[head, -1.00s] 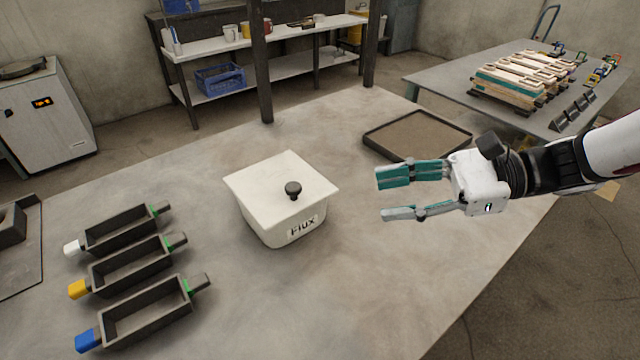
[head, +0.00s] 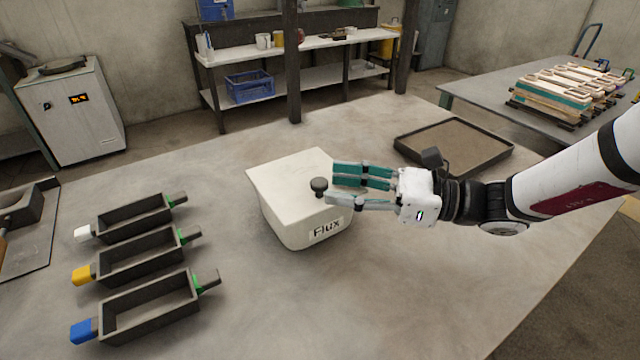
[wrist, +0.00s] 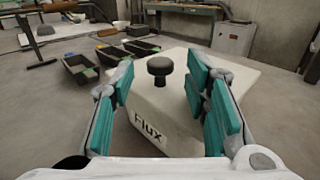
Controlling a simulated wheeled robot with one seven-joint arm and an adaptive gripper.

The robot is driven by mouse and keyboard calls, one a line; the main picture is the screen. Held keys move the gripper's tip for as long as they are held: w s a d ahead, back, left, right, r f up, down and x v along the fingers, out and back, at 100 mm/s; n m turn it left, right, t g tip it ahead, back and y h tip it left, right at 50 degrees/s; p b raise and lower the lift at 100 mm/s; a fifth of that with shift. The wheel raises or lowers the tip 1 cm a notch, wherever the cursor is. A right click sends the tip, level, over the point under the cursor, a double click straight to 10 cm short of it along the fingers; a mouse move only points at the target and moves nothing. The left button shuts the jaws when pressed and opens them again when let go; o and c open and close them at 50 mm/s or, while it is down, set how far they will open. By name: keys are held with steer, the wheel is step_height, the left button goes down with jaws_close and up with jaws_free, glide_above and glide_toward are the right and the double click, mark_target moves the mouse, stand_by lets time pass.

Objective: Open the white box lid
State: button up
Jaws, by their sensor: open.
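The white box (head: 300,232), marked "Flux", stands on the grey table with its flat white lid (head: 285,172) on top. A black knob (head: 319,185) sticks up from the lid. My gripper (head: 338,187) is open, its teal-padded fingers pointing left at the knob from the right side. In the wrist view the knob (wrist: 160,70) stands between and beyond the two open fingers of my gripper (wrist: 162,92), and neither finger appears to touch it. The lid (wrist: 205,70) also shows there, behind the fingers.
Several dark moulds (head: 150,300) with coloured handle ends lie at the left of the table (head: 400,310). A dark-rimmed tray (head: 455,142) lies behind my arm. The table in front of the box is clear.

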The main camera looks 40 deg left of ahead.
mark_target(319, 181)
steer(key=shift+b+x, duration=0.3)
steer(key=shift+x, duration=1.9)
jaws_close()
